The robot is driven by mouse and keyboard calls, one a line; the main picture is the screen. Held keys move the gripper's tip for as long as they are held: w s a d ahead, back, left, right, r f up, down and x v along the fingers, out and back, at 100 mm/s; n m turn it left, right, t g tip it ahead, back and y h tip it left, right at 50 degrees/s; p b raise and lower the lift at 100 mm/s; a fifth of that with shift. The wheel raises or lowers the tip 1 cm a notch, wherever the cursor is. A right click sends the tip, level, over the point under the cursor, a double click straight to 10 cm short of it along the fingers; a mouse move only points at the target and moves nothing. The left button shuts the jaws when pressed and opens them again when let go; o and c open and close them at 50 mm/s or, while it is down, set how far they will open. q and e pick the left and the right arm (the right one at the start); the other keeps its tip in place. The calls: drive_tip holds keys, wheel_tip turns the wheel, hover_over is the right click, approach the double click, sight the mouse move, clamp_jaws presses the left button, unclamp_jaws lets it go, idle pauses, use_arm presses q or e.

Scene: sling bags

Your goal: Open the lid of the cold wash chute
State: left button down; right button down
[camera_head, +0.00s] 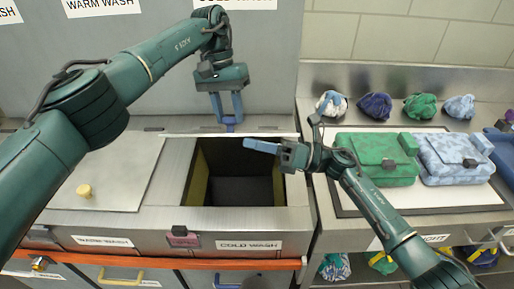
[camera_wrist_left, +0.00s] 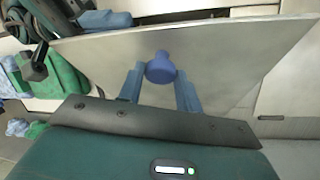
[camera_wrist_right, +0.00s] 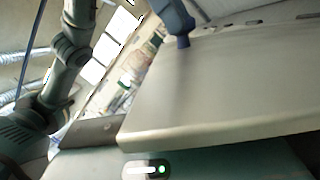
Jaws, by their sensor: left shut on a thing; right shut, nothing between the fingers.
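The cold wash chute's lid shows as a thin pale edge (camera_head: 270,134) behind the chute opening in the head view. It is raised, and the dark, square opening (camera_head: 240,190) is exposed. In the left wrist view the lid's metal face (camera_wrist_left: 225,60) carries a blue knob (camera_wrist_left: 161,68). My left gripper (camera_head: 229,122) is shut on this knob, with one finger on each side. My right gripper (camera_head: 262,146) is shut and empty above the opening, close to the lid's edge. In the right wrist view the lid (camera_wrist_right: 225,85) fills much of the picture and hides my right fingertips.
The warm wash lid (camera_head: 110,170), with a yellow knob (camera_head: 84,191), is closed at the left. At the right, a green bag (camera_head: 375,155) and a blue patterned bag (camera_head: 450,160) lie on a counter, with several cloth bundles behind. A COLD WASH label (camera_head: 248,244) marks the front.

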use_arm(q)
drive_tip(key=shift+s+d+f, duration=0.1)
drive_tip(key=shift+s+f, duration=0.15)
drive_tip(key=shift+f, duration=0.05)
use_arm(e)
drive_tip(key=shift+w+d+r, duration=0.15)
drive_tip(key=shift+w+r, duration=0.25)
drive_tip(key=shift+r, duration=0.35)
use_arm(q)
drive_tip(key=c, duration=1)
unclamp_jaws()
use_arm(e)
drive_tip(key=shift+f, duration=0.1)
use_arm(q)
drive_tip(key=shift+w+r, duration=0.1)
use_arm(e)
drive_tip(key=shift+s+f, duration=0.15)
